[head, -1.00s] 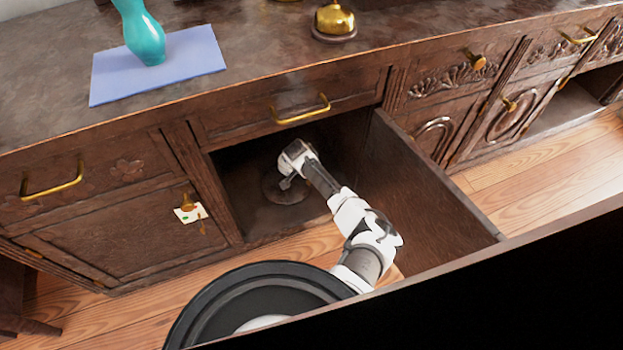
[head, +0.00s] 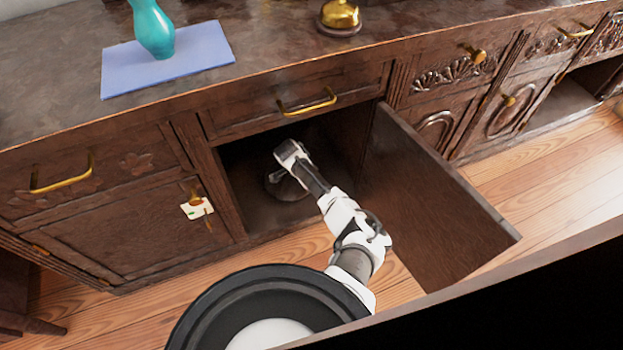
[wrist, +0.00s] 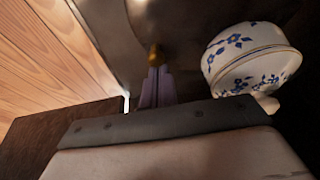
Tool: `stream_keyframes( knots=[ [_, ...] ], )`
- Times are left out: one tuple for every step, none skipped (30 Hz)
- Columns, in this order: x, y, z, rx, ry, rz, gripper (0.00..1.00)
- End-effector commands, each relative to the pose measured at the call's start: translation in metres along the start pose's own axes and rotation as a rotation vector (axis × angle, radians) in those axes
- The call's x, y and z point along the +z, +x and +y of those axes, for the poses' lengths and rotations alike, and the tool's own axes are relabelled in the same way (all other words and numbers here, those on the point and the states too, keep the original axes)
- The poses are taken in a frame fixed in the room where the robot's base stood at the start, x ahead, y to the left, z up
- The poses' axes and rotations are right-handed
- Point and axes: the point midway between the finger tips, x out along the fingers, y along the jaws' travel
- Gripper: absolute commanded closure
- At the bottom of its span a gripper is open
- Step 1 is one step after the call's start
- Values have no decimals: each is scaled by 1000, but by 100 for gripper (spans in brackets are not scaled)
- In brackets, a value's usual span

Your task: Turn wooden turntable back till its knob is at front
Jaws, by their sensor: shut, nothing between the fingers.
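The wooden turntable (head: 284,188) is a dark round disc inside the open cabinet bay, partly hidden by my arm. My gripper (head: 282,172) reaches into the bay over it. In the wrist view the two fingers of my gripper (wrist: 156,72) are together, with nothing held between them. A small brass-coloured knob (wrist: 155,53) shows right at the fingertips; I cannot tell whether they touch it. A white teapot with blue flowers (wrist: 250,55) is right of the fingers, partly cut off by the gripper body. It is not clear in the head view.
The cabinet door (head: 435,195) stands open just right of my arm. The left cabinet door (head: 130,225) is shut, with a tag (head: 197,209) at its knob. A drawer handle (head: 307,102) is above the bay. Wooden floor (head: 545,170) is clear at right.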

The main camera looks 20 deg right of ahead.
Motion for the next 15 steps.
stream_keyframes(
  knots=[
    [2, -1, 0, 7, 21, 0, 100],
    [3, -1, 1, 12, 34, 0, 100],
    [4, -2, 2, 19, 54, 0, 100],
    [5, -2, 3, 25, 67, 0, 100],
    [6, -2, 3, 29, 82, 0, 100],
    [8, -3, 4, 35, 100, 0, 100],
    [9, -3, 4, 40, 114, 0, 100],
    [10, -4, 4, 45, 128, 0, 100],
    [12, -4, 5, 52, 147, 0, 100],
    [13, -4, 5, 57, 160, -1, 100],
    [14, -5, 6, 61, 175, -1, 100],
    [16, -5, 6, 67, 193, -1, 100],
    [16, -6, 6, 72, 206, -1, 100],
    [18, -6, 7, 77, 218, -1, 100],
    [19, -6, 7, 83, 235, -1, 100]
  ],
)
